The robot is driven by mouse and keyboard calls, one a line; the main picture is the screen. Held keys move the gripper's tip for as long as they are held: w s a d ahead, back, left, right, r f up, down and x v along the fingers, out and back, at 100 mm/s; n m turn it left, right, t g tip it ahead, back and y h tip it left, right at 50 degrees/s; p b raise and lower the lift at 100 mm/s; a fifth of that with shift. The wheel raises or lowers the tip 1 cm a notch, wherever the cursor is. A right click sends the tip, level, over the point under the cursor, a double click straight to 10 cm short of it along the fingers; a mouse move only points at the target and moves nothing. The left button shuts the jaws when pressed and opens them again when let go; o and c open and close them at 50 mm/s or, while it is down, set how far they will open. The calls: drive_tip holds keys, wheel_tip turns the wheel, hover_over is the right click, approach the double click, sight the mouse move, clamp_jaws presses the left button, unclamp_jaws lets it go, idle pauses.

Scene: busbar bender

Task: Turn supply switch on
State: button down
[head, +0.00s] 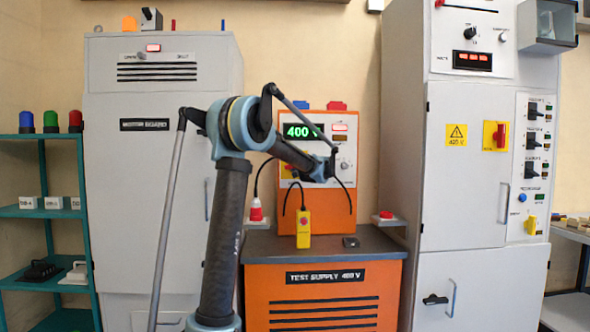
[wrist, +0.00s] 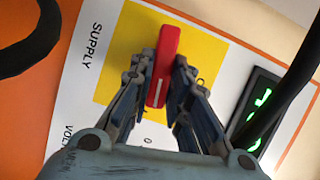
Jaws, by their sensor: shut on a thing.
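The supply switch has a red handle (wrist: 162,65) with a white line on it, set on a yellow plate (wrist: 112,85) beside the word SUPPLY in the wrist view. My gripper (wrist: 162,88) is shut on the red handle, with a finger on each side. The white line runs nearly upright in the wrist picture, and a 0 mark shows below the handle. In the head view, my arm reaches the orange test supply panel (head: 345,208) and hides most of the switch.
A green display (head: 303,131) reads 400 V on the panel, close beside my gripper. A grey cabinet (head: 160,210) stands left and a tall switch cabinet (head: 465,180) right.

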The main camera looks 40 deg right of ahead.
drive_tip(key=shift+w+f+m+t, duration=0.15)
drive_tip(key=shift+m+t, duration=0.15)
drive_tip(key=shift+m, duration=0.4)
drive_tip(key=c, duration=1.5)
unclamp_jaws()
drive_tip(key=s, duration=0.4)
drive_tip(key=s+a, duration=0.1)
drive_tip(key=s, duration=0.2)
drive_tip(key=s+a, duration=0.1)
drive_tip(key=s, duration=0.3)
drive_tip(key=shift+s+f, duration=0.1)
drive_tip(key=shift+s, duration=0.25)
